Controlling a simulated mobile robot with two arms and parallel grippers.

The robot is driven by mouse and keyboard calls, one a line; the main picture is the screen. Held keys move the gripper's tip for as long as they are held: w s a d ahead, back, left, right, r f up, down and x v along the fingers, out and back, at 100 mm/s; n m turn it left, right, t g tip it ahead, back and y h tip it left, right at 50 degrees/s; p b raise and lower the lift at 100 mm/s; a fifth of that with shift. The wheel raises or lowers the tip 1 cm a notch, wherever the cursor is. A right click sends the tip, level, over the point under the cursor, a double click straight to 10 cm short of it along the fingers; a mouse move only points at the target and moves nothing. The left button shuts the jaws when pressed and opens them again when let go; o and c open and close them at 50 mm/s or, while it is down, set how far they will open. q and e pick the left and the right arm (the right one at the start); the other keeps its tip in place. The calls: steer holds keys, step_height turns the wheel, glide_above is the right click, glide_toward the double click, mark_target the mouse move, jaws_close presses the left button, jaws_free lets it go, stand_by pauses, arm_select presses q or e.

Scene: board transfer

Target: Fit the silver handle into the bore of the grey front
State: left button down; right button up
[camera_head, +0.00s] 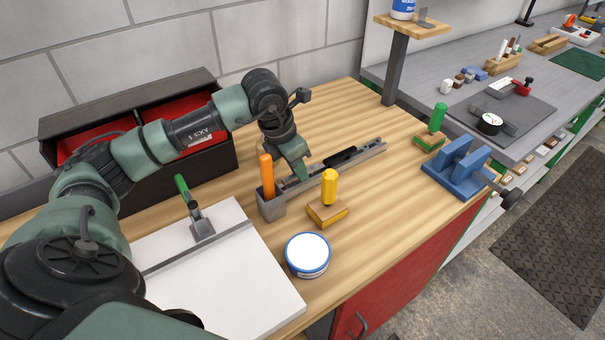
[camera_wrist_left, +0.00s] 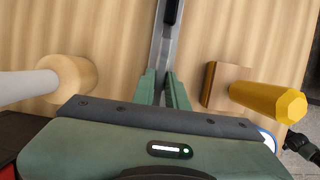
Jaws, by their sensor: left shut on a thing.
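A small grey block (camera_head: 271,208) holds an upright orange handle (camera_head: 267,176). I cannot tell whether this block is the grey front; no empty bore shows. My right gripper is out of view.
A yellow handle (camera_head: 329,186) stands on a wooden block (camera_head: 327,213) near the gripper. A round white-lidded tin (camera_head: 308,254), a white board (camera_head: 215,285), a blue vise (camera_head: 456,170) and a green handle (camera_head: 438,117) are around. A dark bin (camera_head: 228,150) stands behind.

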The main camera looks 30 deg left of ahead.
arm_select(q)
steer(key=shift+r+p, duration=1.65)
steer(key=shift+r, duration=1.35)
